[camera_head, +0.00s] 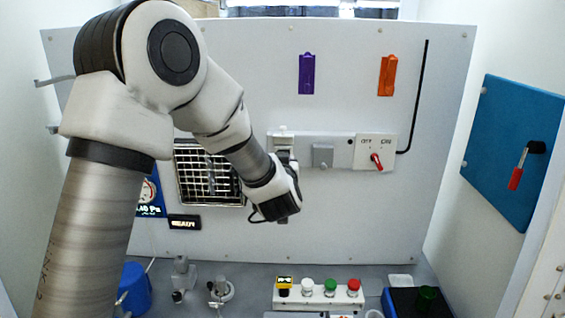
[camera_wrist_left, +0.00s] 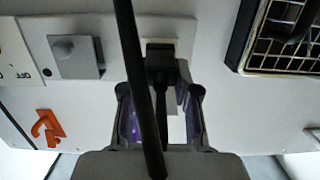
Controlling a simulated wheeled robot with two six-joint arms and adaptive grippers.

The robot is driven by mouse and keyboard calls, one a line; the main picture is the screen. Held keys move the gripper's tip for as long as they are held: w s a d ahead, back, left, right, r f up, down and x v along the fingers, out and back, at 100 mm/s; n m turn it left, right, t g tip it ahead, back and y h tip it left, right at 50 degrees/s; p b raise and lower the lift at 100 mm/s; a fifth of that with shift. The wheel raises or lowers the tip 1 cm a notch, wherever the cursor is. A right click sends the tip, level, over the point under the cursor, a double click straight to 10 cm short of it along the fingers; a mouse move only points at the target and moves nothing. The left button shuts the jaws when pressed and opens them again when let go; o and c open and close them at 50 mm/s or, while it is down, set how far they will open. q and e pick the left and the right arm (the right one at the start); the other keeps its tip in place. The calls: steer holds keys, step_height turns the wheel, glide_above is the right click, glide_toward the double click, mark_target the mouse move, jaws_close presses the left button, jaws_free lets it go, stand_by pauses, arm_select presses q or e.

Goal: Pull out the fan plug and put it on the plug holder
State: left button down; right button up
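A black plug (camera_wrist_left: 160,70) sits upright against a pale socket plate (camera_wrist_left: 152,44) in the left wrist view. A black cable (camera_wrist_left: 138,70) crosses in front of it. My left gripper (camera_wrist_left: 160,92) is open, with one finger on each side of the plug and gaps visible. In the head view my left wrist hides the fingers and the plug, in front of the grey panel strip. A purple holder (camera_head: 306,73) hangs high on the white panel; an orange holder (camera_head: 387,75) hangs right of it. Both look empty. My right gripper is out of view.
The fan grille (camera_head: 208,172) is left of the socket strip. A grey knob box (camera_head: 323,155) and a red switch (camera_head: 377,161) stand to the right. A button box (camera_head: 318,292) is below on the table. The panel below the strip is clear.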

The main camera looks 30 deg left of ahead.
arm_select(q)
steer(key=shift+w+a+f, duration=0.1)
steer(key=c, duration=1.5)
jaws_free()
jaws_close()
steer(key=shift+f, duration=0.3)
steer(key=shift+v, duration=0.9)
steer(key=shift+s+r, duration=0.1)
steer(key=shift+s, duration=0.2)
steer(key=shift+d+b, duration=0.25)
steer(key=shift+b, duration=0.05)
